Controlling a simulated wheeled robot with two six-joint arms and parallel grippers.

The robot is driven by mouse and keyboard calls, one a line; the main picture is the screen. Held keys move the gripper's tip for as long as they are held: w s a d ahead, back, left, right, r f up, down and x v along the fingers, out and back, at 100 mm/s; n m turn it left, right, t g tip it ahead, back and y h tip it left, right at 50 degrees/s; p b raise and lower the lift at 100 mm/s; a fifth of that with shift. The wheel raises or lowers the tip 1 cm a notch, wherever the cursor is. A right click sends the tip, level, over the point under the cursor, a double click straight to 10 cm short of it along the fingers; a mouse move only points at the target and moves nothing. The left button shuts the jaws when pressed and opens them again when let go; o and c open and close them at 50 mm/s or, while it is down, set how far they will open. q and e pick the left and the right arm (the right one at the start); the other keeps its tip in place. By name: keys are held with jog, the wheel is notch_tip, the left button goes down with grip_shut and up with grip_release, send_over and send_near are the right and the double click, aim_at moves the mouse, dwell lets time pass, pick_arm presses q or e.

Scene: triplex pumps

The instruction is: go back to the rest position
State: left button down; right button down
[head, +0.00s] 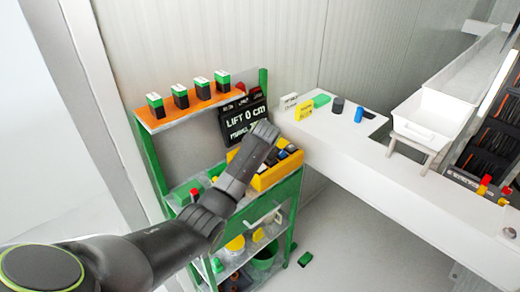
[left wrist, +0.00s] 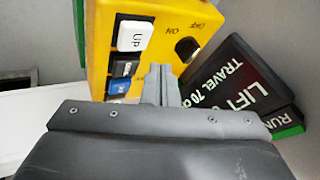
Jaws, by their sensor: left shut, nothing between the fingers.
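My left arm comes in from the lower left in the head view, and its gripper (head: 266,131) is over the yellow control box (head: 264,181) on the green cart. In the left wrist view my left gripper (left wrist: 160,72) is shut and empty, in front of the yellow box (left wrist: 182,18). A white "UP" button (left wrist: 135,36), a black button (left wrist: 125,64) and a blue button (left wrist: 119,88) show on the box. I cannot tell whether the fingertips touch the box. My right gripper is in neither view.
A black display (head: 243,120) reading "LIFT 0 CM" stands behind the box. Several green-black blocks sit on an orange shelf (head: 192,112). A white counter (head: 345,155) extends right, with a white bin (head: 432,118).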

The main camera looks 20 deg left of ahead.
pick_arm(q)
jog(key=shift+b+v, duration=0.4)
jog(key=shift+v, duration=2.25)
